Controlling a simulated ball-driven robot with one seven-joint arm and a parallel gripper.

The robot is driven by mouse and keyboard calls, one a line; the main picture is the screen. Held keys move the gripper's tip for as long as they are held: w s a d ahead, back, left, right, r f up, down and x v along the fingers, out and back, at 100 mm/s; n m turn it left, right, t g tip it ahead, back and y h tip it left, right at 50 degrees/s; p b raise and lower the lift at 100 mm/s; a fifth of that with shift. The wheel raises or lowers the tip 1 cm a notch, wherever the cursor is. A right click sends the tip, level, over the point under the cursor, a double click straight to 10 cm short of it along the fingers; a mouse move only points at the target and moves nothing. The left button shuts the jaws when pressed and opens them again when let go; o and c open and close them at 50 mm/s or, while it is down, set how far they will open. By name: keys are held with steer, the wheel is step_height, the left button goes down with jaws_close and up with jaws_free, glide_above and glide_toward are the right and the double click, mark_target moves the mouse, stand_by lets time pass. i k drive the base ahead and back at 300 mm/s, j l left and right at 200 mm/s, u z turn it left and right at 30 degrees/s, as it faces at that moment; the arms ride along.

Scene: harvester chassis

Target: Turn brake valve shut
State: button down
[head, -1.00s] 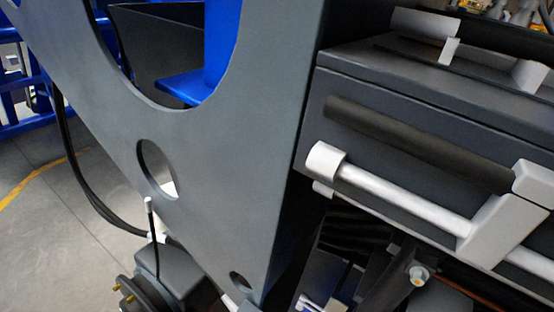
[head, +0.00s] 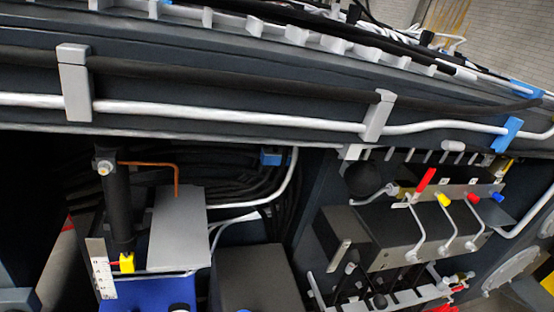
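A valve block (head: 375,238) is at the lower right in the head view, under the chassis beam. Several white bent levers come out of it, with a red handle (head: 426,180), a yellow handle (head: 443,200), a second red handle (head: 473,197) and a blue handle (head: 497,196). The red handle at the left is longer and tilts up to the right. I cannot tell which part is the brake valve. A small yellow part (head: 127,262) sits at the base of a black cylinder (head: 118,205) at the left. My gripper is not in view.
A long dark beam (head: 240,85) with a white pipe (head: 225,115) and grey clamps (head: 75,83) crosses above the valves. A copper pipe (head: 177,178), a grey plate (head: 178,230) and a blue box (head: 150,293) are at the lower left. Black hoses hang behind.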

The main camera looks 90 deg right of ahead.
mark_target(459, 287)
steer(key=z, duration=4.15)
